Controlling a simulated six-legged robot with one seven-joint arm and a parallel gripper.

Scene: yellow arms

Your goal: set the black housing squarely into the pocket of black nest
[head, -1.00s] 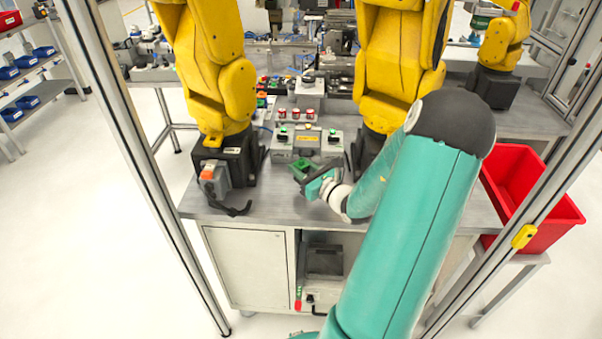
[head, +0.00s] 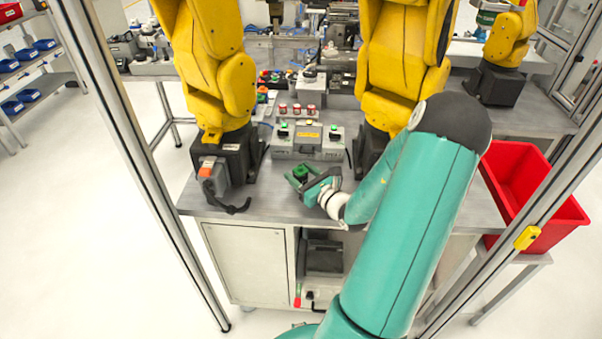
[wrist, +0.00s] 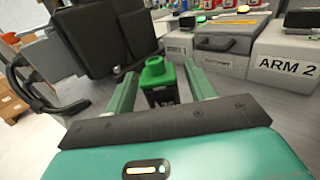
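In the wrist view a small black block with a white label (wrist: 162,98) and a green round top (wrist: 153,72) stands between my gripper's fingers. It appears to be the black housing. My gripper (wrist: 162,80) has its two green fingers apart, one on each side of the block, with a narrow gap seen at each side. In the head view my gripper (head: 303,178) is low over the front of the grey table, with the green top (head: 300,172) between its fingers. I cannot make out the black nest in either view.
A grey control box (head: 307,140) with buttons stands just behind my gripper. Yellow robot arms stand on black bases left (head: 228,155) and right (head: 368,146). A black cable loop (head: 238,209) lies at the left front edge. A red bin (head: 535,200) is at right.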

